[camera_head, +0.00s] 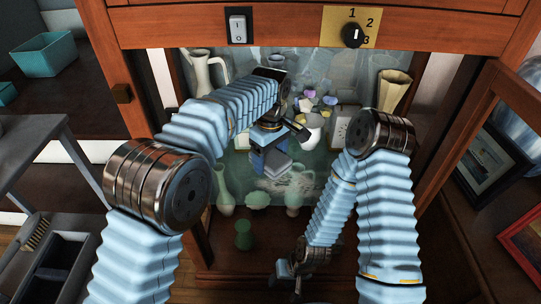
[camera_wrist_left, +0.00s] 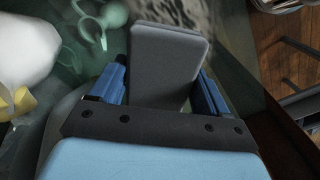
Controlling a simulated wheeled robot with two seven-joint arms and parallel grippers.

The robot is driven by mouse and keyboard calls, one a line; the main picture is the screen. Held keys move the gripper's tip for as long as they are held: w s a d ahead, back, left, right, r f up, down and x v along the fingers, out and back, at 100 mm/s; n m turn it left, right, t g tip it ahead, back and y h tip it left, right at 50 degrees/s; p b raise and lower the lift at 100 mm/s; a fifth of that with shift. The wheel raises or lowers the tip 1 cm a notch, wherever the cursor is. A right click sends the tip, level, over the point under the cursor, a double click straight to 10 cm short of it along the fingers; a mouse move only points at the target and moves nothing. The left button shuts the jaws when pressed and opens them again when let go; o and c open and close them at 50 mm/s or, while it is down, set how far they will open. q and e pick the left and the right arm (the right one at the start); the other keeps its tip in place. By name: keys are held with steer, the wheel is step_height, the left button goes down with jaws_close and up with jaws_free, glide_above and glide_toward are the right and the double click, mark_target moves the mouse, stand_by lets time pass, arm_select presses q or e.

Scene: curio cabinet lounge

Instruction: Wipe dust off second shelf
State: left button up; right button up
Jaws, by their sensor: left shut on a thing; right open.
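My left gripper (camera_head: 268,148) reaches into the open cabinet and is shut on a grey block-like pad (camera_head: 278,164). In the left wrist view the pad (camera_wrist_left: 165,65) sits between the two blue fingers. A pale, streaky patch of dust (camera_head: 284,186) lies on the greenish glass shelf (camera_head: 318,160), just below the pad in the head view. The dust (camera_wrist_left: 185,12) also shows past the pad in the left wrist view. I cannot tell whether the pad touches the glass. My right gripper (camera_head: 289,279) hangs low at the cabinet front, open and empty.
A white jug (camera_head: 205,70), a cream vase (camera_head: 393,90) and a flower vase (camera_head: 312,125) stand around the left arm. Green vases (camera_head: 225,192) show below, through the glass.

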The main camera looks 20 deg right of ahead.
arm_select(q)
steer(key=shift+f+b, duration=0.35)
steer(key=shift+f, duration=0.55)
